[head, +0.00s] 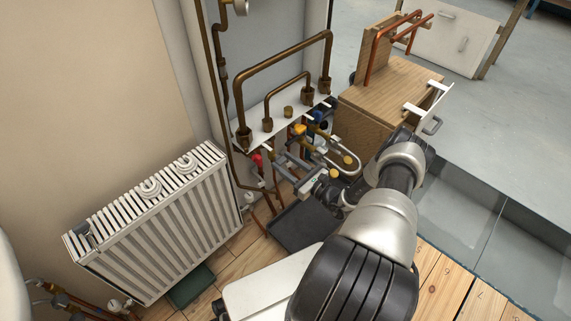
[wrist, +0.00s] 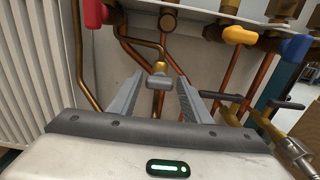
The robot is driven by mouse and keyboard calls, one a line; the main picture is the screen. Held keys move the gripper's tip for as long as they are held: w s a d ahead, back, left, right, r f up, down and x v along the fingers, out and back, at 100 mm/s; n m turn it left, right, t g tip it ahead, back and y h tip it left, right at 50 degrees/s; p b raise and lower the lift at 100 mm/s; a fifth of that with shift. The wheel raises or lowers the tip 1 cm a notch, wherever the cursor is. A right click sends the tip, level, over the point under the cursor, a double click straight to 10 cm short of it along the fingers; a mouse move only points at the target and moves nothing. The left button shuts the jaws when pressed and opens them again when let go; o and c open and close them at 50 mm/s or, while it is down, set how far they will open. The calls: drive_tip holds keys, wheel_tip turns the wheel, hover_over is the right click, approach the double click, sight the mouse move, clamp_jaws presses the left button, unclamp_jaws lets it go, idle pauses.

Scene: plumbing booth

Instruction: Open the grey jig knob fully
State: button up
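The grey knob (wrist: 157,81) sits on a brass valve on a pipe, low against the pale back wall in the wrist view. My gripper (wrist: 160,84) is open, with one finger to the left of the knob and one to the right. Gaps show between the fingers and the knob, and I cannot tell how far the fingertips reach along it. In the head view my gripper (head: 281,162) is among the pipes below the white shelf, and I cannot make out the grey knob there.
A red knob (wrist: 93,13) hangs upper left; a yellow handle (wrist: 240,35) and a blue one (wrist: 295,47) are upper right. Copper pipes and a black lever (wrist: 285,103) crowd the right. A white radiator (head: 155,220) stands left, a dark tray (head: 300,228) lies below.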

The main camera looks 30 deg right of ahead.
drive_tip(key=c, duration=0.7)
drive_tip(key=n, duration=0.7)
drive_tip(key=shift+s+a+n+p, duration=0.1)
drive_tip(key=shift+n+p, duration=0.2)
drive_tip(key=shift+p, duration=0.1)
drive_tip(key=n+p, duration=0.1)
drive_tip(key=n, duration=0.4)
drive_tip(key=shift+f, duration=0.1)
drive_tip(key=n+p, duration=0.1)
drive_tip(key=n, duration=0.4)
drive_tip(key=shift+f+p, duration=0.1)
drive_tip(key=shift+p, duration=0.2)
drive_tip(key=shift+n, duration=0.3)
